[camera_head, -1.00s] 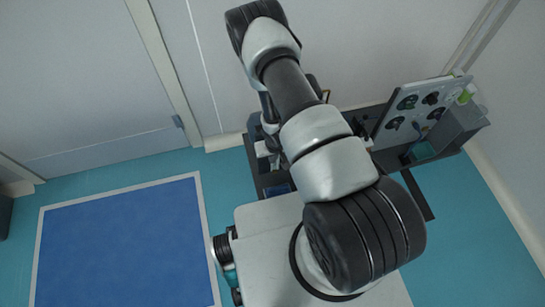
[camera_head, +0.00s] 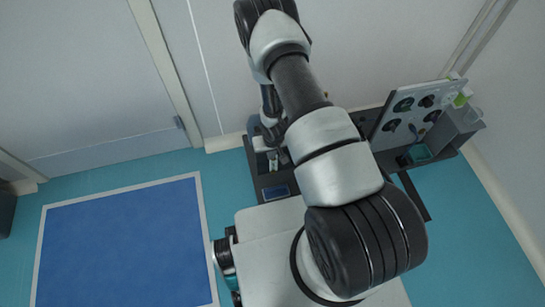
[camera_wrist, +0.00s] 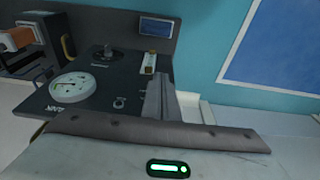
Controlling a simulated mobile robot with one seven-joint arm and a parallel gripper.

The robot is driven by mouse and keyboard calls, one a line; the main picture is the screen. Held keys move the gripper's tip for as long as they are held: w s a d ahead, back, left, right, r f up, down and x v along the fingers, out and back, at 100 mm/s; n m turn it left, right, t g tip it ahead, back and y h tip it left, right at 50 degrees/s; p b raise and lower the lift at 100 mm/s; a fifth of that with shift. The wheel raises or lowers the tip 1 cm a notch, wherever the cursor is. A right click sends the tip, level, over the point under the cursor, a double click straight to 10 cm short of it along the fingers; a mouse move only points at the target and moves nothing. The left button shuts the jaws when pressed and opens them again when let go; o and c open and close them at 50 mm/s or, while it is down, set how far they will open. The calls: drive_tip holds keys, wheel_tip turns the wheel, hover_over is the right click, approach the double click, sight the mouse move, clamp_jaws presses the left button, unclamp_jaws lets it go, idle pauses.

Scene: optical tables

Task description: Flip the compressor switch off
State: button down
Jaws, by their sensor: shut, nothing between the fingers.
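The compressor's dark panel (camera_wrist: 125,75) fills the middle of the wrist view. It bears a small pale upright plate that looks like the switch (camera_wrist: 149,64); its on or off position is too small to tell. Beside it are a black knob (camera_wrist: 103,54), a round white gauge (camera_wrist: 70,87) and a blue display (camera_wrist: 157,27). My gripper (camera_wrist: 160,82) is shut and empty, its fingertips just below the pale plate in the picture; I cannot tell whether they touch. In the head view the display (camera_head: 277,191) shows, while my arm hides part of the panel.
An upright white panel with black knobs (camera_head: 410,112) stands at the right, beside a grey open box (camera_head: 455,130). An orange-brown part (camera_wrist: 18,39) is at the wrist view's left edge.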

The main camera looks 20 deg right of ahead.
drive_tip(key=s+r+p, duration=0.1)
drive_tip(key=s+r, duration=0.3)
drive_tip(key=s, duration=0.5)
drive_tip(key=shift+r+p, duration=0.3)
